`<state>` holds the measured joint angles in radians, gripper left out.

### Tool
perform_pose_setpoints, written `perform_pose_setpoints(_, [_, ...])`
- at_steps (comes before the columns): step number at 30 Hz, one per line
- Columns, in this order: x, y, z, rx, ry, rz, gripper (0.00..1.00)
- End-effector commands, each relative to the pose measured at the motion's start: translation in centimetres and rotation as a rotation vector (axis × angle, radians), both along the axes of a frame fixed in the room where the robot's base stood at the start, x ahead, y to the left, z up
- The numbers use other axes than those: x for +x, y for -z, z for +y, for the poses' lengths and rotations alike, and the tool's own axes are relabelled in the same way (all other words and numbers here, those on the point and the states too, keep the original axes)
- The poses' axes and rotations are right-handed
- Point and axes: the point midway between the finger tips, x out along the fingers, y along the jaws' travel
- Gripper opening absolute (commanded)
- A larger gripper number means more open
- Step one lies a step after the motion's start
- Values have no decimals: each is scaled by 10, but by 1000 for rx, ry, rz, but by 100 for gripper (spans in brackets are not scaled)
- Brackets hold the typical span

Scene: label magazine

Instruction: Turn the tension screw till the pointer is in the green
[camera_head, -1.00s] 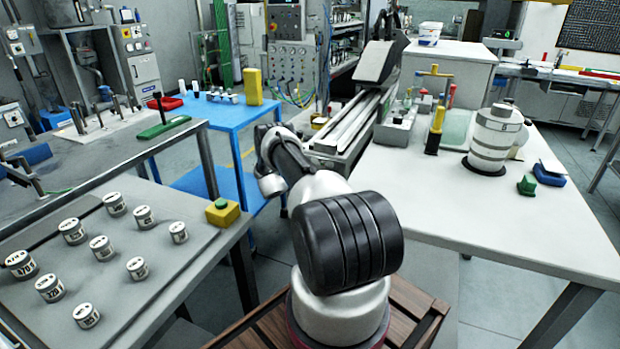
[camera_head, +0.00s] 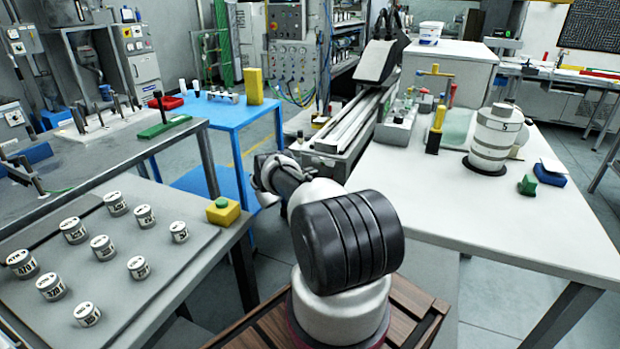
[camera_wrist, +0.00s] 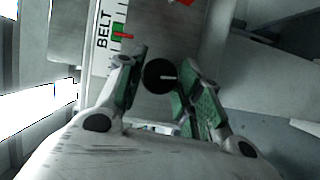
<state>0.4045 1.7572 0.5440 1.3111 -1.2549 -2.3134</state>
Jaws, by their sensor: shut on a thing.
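In the wrist view, the tension screw (camera_wrist: 160,76) shows as a round black knob with a white line on its face. My gripper (camera_wrist: 158,88) is shut on it, one green-padded finger on each side. Up and left of the screw is a white scale plate marked BELT (camera_wrist: 104,38) with a green band (camera_wrist: 119,29). A red pointer (camera_wrist: 124,36) lies across the scale at the lower part of the green band; its exact place against the band's edge is hard to tell. In the head view my arm hides the gripper and screw.
A red part (camera_wrist: 184,2) shows at the wrist view's top edge. In the head view, a long rail machine (camera_head: 352,122) stands beyond my arm. A white table (camera_head: 490,225) is at right, a blue table (camera_head: 228,108) behind left, and a grey bench with labelled tins (camera_head: 103,248) at left.

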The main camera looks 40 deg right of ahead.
Motion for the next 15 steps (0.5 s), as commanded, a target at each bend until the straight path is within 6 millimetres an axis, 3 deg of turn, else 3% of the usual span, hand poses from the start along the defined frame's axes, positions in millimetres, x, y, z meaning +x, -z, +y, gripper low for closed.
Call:
perform_pose_setpoints(12, [1, 0, 1, -1, -3, 7, 11])
perform_pose_setpoints(13, [1, 0, 1, -1, -3, 6, 37])
perform_pose_setpoints(15, [1, 0, 1, -1, -3, 6, 50])
